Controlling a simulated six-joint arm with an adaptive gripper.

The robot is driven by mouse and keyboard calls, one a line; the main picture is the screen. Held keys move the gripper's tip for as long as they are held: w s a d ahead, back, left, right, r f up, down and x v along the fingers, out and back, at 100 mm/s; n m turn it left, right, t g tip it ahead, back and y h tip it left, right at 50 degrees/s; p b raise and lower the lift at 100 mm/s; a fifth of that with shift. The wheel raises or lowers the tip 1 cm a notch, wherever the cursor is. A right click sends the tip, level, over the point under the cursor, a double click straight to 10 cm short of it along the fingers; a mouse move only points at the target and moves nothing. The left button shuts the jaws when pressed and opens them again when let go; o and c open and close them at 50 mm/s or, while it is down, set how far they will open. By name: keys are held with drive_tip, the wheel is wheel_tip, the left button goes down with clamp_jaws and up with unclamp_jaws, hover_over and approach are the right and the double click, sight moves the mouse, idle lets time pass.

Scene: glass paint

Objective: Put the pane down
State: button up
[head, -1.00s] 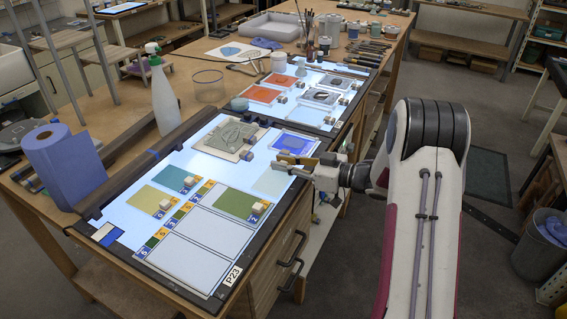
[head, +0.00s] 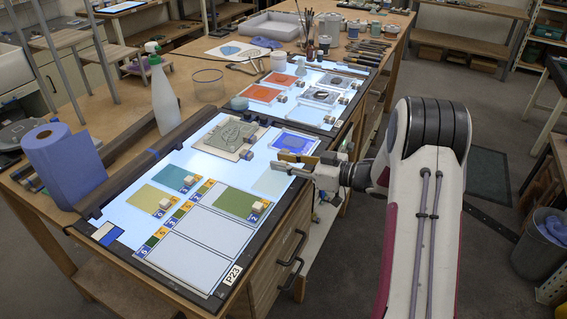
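Several coloured panes lie on the lit table. A blue pane (head: 293,141) lies just beyond my gripper. A pale, nearly clear pane (head: 271,182) lies just on the near side of it. A green pane (head: 238,203), a yellow pane (head: 150,199) and a teal pane (head: 178,178) lie on the left and near part. My gripper (head: 291,162) is low over the table's right edge, between the blue and pale panes. Its fingers point left. I cannot tell whether they touch or hold a pane.
A grey patterned plate (head: 229,136) lies left of the blue pane. Small blocks sit on the coloured panes. A white framed sheet (head: 205,243) fills the near part. A spray bottle (head: 163,95) and blue paper roll (head: 63,165) stand at the left. Orange panes (head: 262,93) lie farther back.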

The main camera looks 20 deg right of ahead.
drive_tip(key=v, duration=1.2)
drive_tip(key=shift+w+f, duration=0.1)
idle(0.4)
drive_tip(key=w+d+r+m+t+h, duration=0.1)
drive_tip(key=w+r+m+t+h, duration=0.15)
drive_tip(key=w+r+h, duration=0.5)
drive_tip(key=s+r+m+g+h, duration=0.1)
drive_tip(key=s+r+m+h, duration=0.3)
drive_tip(key=s+r+h, duration=0.45)
drive_tip(key=s+a+f+g+y, duration=0.1)
drive_tip(key=s+a, duration=0.4)
drive_tip(key=s, duration=0.5)
drive_tip(key=s+a+f+m+g+y, duration=0.1)
drive_tip(key=s+a+f+g+y, duration=0.1)
drive_tip(key=s, duration=0.9)
drive_tip(key=s+a+f+m+g+y, duration=0.1)
drive_tip(key=s+a+f+g, duration=0.2)
drive_tip(key=s+a, duration=0.5)
drive_tip(key=s+g, duration=0.1)
drive_tip(key=s, duration=0.1)
drive_tip(key=shift+s+a+y, duration=0.25)
drive_tip(key=shift+a+y, duration=0.05)
